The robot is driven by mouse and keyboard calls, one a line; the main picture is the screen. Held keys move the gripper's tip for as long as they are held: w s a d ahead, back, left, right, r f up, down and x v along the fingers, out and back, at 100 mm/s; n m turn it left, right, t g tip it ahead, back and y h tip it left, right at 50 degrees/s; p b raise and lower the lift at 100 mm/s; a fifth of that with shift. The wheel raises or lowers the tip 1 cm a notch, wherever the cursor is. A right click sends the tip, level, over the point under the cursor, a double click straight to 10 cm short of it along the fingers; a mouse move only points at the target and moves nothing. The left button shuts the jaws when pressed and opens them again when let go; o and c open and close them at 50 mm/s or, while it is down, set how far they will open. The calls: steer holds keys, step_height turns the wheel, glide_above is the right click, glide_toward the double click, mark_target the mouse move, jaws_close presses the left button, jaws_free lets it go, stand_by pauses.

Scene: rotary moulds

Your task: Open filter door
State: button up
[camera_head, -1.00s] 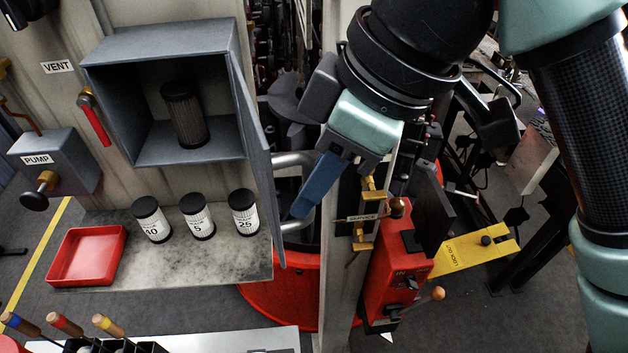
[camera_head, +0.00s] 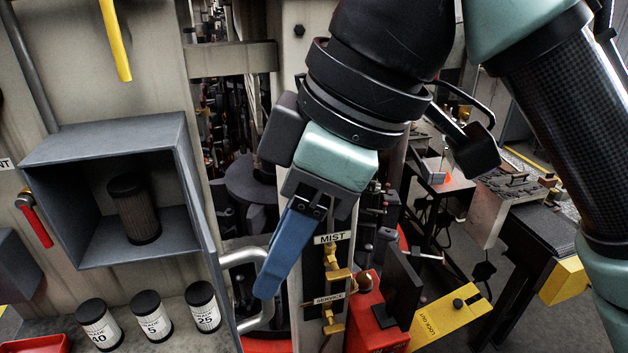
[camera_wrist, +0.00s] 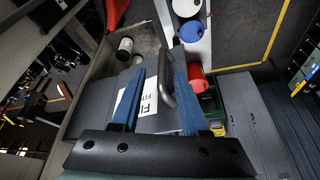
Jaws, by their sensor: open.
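The grey filter box (camera_head: 110,150) on the left shows its inside, with a dark filter cartridge (camera_head: 135,210) standing in it. Its grey door (camera_head: 210,250) is swung out at the right side and seen nearly edge-on. A grey loop handle (camera_head: 240,256) sticks out from the door's outer face. My gripper (camera_head: 268,285) points down beside the handle; its near blue finger hides part of it. In the wrist view, the blue fingers of my gripper (camera_wrist: 158,68) are apart, with the handle (camera_wrist: 172,90) between them, closer to the right finger. The door's white label (camera_wrist: 148,97) shows there too. Contact is unclear.
Three labelled filter canisters (camera_head: 152,315) stand on the ledge below the box, with a red tray (camera_head: 35,344) at left. Right of my gripper are brass valves (camera_head: 336,275), a red unit (camera_head: 375,330) and a yellow lock-out plate (camera_head: 450,315). A post stands close behind.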

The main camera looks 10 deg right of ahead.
steer(key=b+v, duration=0.1)
steer(key=v, duration=0.7)
steer(key=shift+r, duration=0.35)
steer(key=shift+d, duration=0.1)
